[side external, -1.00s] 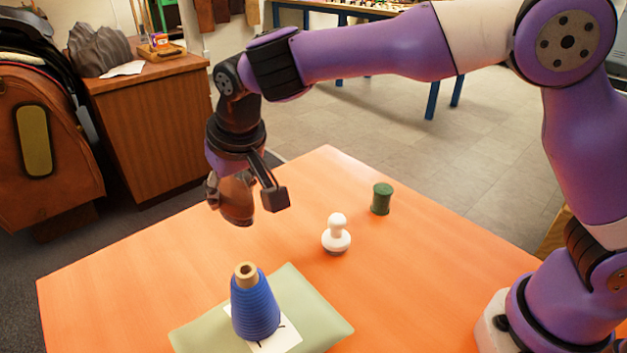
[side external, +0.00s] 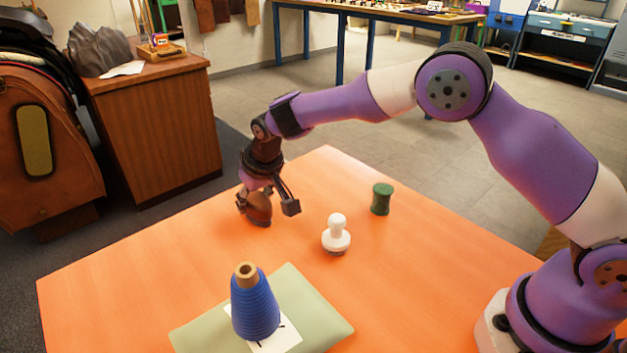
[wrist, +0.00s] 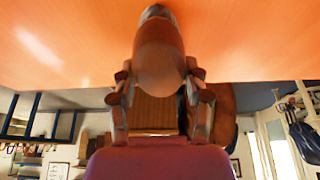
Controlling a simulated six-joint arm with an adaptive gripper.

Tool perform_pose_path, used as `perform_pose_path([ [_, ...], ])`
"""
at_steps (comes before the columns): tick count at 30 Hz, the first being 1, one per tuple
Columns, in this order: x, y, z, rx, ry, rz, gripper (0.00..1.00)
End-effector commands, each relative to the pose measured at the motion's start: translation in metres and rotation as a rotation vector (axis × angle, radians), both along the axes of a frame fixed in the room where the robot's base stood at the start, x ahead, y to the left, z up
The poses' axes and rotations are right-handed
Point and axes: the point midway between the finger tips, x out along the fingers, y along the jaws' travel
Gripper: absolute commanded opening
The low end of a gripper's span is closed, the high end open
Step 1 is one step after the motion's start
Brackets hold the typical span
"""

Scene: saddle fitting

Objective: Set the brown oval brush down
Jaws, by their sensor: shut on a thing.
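The brown oval brush (side external: 259,208) is between the fingers of my gripper (side external: 265,205), over the far left part of the orange table. The brush's underside is at or just above the tabletop; I cannot tell whether it touches. In the wrist view the rounded brown body of the brush (wrist: 158,62) shows between the two fingers of my gripper (wrist: 162,98), with the table beyond it. My gripper is shut on the brush. The fingers hide part of the brush's sides.
On the orange table (side external: 130,285), a white knobbed piece (side external: 336,234) and a green spool (side external: 382,199) stand right of the brush. A blue thread cone (side external: 255,306) stands on a pale green pad (side external: 318,318) nearer the camera. The table's left part is clear.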

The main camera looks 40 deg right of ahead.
Motion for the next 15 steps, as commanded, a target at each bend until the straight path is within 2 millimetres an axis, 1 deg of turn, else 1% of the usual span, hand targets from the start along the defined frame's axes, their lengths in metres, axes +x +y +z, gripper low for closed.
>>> perform_pose_path([
  [7,-0.0001,0.0001,-0.0028,0.000,0.000,0.000,0.11],
  [8,-0.0001,0.0002,-0.0028,0.000,0.000,0.000,0.64],
  [9,-0.0001,0.0002,-0.0025,0.000,0.000,0.000,0.83],
  [15,-0.0001,0.0002,-0.0025,0.000,0.000,0.000,0.83],
])
